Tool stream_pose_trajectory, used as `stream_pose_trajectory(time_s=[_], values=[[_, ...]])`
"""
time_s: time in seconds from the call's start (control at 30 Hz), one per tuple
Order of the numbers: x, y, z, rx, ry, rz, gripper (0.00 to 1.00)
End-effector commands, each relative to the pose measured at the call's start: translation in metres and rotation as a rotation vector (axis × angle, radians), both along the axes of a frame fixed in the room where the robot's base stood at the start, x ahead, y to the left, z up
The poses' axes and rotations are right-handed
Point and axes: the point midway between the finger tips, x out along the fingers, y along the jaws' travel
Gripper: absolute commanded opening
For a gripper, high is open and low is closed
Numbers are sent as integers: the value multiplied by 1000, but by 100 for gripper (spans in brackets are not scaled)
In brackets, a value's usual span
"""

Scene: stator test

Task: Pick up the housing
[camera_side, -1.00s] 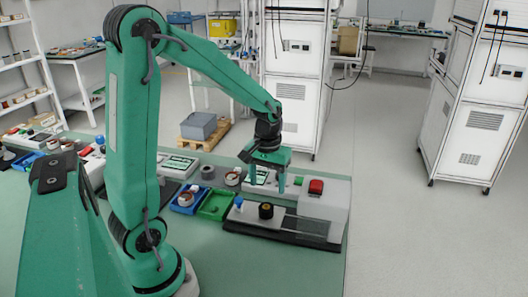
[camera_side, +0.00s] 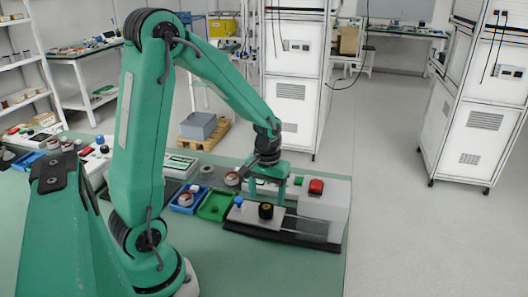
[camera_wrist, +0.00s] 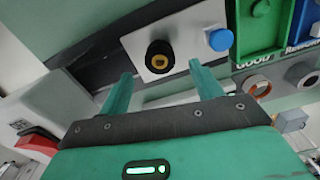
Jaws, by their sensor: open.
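A grey ring-shaped part (camera_side: 207,168), which looks like the housing, stands at the back of the bench; it also shows at the right of the wrist view (camera_wrist: 301,74). A copper-coloured ring (camera_side: 232,178) sits beside it, nearer my gripper, and also shows in the wrist view (camera_wrist: 257,88). My gripper (camera_side: 265,196) is open, pointing down above the back of the test fixture (camera_side: 262,220), to the right of both rings. In the wrist view my gripper's two fingers (camera_wrist: 162,88) are apart with nothing held between them.
A red button (camera_side: 316,186) sits on the light box at right. A green tray (camera_side: 216,205) and a blue tray (camera_side: 186,203) with a ring part lie left of the fixture. The front bench is clear.

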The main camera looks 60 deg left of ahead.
Motion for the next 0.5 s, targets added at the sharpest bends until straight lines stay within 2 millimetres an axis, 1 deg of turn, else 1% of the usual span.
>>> stream_pose_trajectory(time_s=[0.03,0.13,0.3,0.5], values=[[-2,-1,-7,-2,6,0,65],[-3,-1,-19,-1,5,0,65],[-2,-1,-33,-1,3,0,65],[-2,-1,-38,-1,1,0,65]])
